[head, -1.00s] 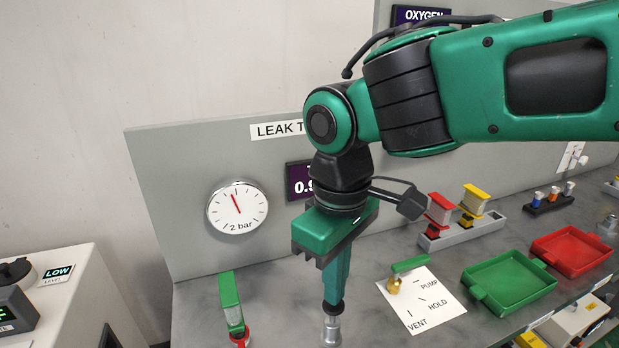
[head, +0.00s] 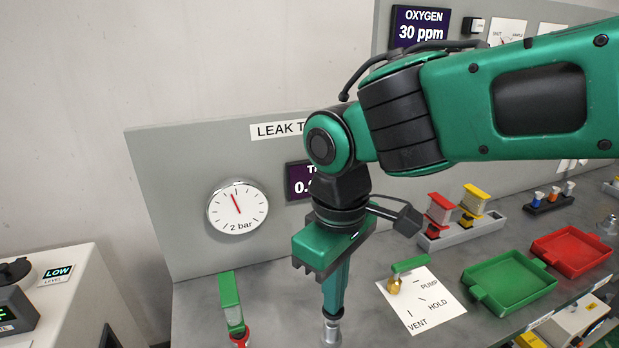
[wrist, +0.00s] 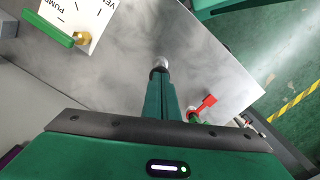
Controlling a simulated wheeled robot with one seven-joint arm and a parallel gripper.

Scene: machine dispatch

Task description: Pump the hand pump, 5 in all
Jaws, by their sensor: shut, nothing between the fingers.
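The hand pump (head: 331,331) is a small silver cylinder on the bench at the bottom of the head view. Its silver end also shows in the wrist view (wrist: 160,63), just beyond the fingertips. My gripper (head: 332,313) points down, shut and empty, with its fingertips right over the pump's dark top and seemingly touching it. The fingers hide most of the top. The round gauge (head: 237,207) on the panel has its red needle pointing up, slightly left.
A lever valve (head: 408,266) on a PUMP/HOLD/VENT card is right of the pump. A green-handled red fitting (head: 231,305) stands to the left. Green (head: 508,283) and red (head: 572,251) trays lie farther right.

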